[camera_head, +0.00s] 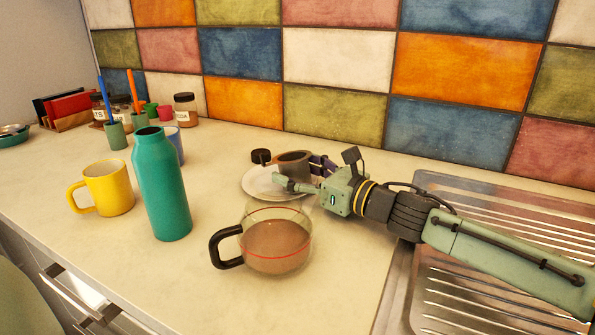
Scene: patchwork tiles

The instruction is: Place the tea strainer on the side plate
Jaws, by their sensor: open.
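The side plate (258,185) is white and lies on the worktop below the tiled wall, partly hidden by my gripper and the glass jug. A grey-brown, rounded thing that looks like the tea strainer (290,158) is at the back right part of the plate. A small black piece (261,156) shows to its left, at the plate's back edge; I cannot tell whether it belongs to the strainer. My gripper (304,173) reaches in from the right, open, with its fingers beside the strainer. I cannot tell whether the strainer rests fully on the plate.
A glass jug (276,246) with brown liquid stands in front of the plate. A ribbed steel drainer (470,275) lies under my arm. The front worktop is clear.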

